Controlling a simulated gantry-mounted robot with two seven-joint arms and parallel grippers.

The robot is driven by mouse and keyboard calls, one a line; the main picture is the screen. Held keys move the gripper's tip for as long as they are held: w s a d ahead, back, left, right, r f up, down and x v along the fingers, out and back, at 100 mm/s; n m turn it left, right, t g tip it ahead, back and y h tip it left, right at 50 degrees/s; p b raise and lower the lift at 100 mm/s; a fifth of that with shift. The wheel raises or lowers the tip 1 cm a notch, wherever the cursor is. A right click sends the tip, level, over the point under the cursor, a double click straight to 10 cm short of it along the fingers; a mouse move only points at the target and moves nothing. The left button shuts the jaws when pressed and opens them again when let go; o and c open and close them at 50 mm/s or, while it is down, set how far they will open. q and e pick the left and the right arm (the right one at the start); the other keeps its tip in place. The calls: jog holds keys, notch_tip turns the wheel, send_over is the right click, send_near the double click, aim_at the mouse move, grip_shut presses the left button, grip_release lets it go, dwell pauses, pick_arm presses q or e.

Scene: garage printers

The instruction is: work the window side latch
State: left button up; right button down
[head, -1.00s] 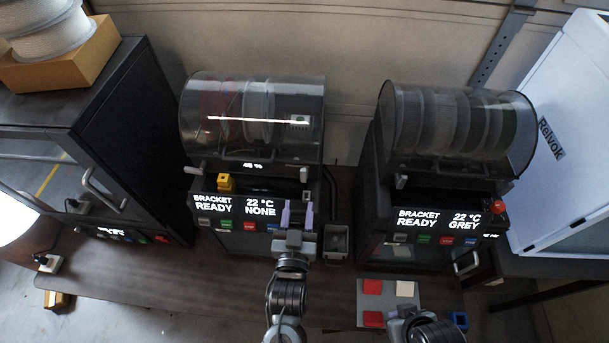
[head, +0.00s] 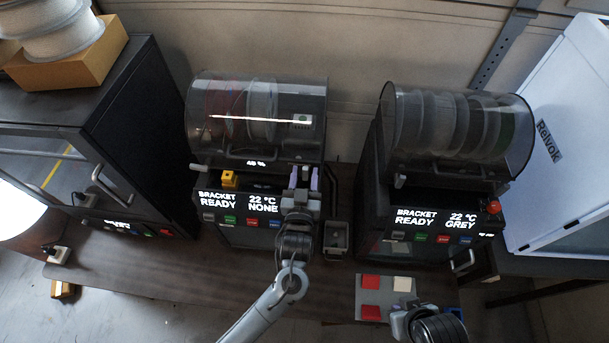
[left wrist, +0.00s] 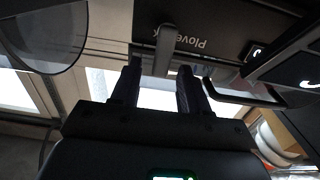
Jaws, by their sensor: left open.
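The left printer (head: 232,229) carries a drum-like clear-lidded spool box (head: 235,125). A pale latch (head: 197,167) shows at the lid's left end; the right end of its front is hidden by my gripper. My left gripper (head: 306,178) is open there, its purple-grey fingers pointing at the front edge below the lid. In the left wrist view, a grey latch tab (left wrist: 163,50) lies in line with the gap between the dark fingers (left wrist: 157,80); I cannot tell contact. My right gripper (head: 402,318) is low at right, its fingers unclear.
The lid handle (head: 247,163) is left of my left gripper. A yellow block (head: 229,178) stands on the printer. A grey mat (head: 386,285) holds red and white pieces. The front table is mostly clear.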

pick_arm(q)
jog(key=shift+c, duration=0.2)
grip_shut()
jog(key=shift+a+f+n+b, duration=0.15)
jog(key=shift+a+n+b, duration=0.2)
jog(key=shift+n+b, duration=0.45)
jog(key=shift+a+f+n+b, duration=0.15)
jog(key=shift+a+n+b, duration=0.25)
jog(key=shift+n, duration=0.7)
jog(key=shift+w+a+f+n+b, duration=0.1)
jog(key=shift+a+n+b, duration=0.1)
jog(key=shift+n+b, duration=0.4)
jog(key=shift+a+f+n+b, duration=0.1)
jog(key=shift+a+n+b, duration=0.1)
jog(key=shift+n, duration=0.7)
jog(key=shift+o, duration=0.2)
grip_release()
jog(key=shift+r, duration=0.1)
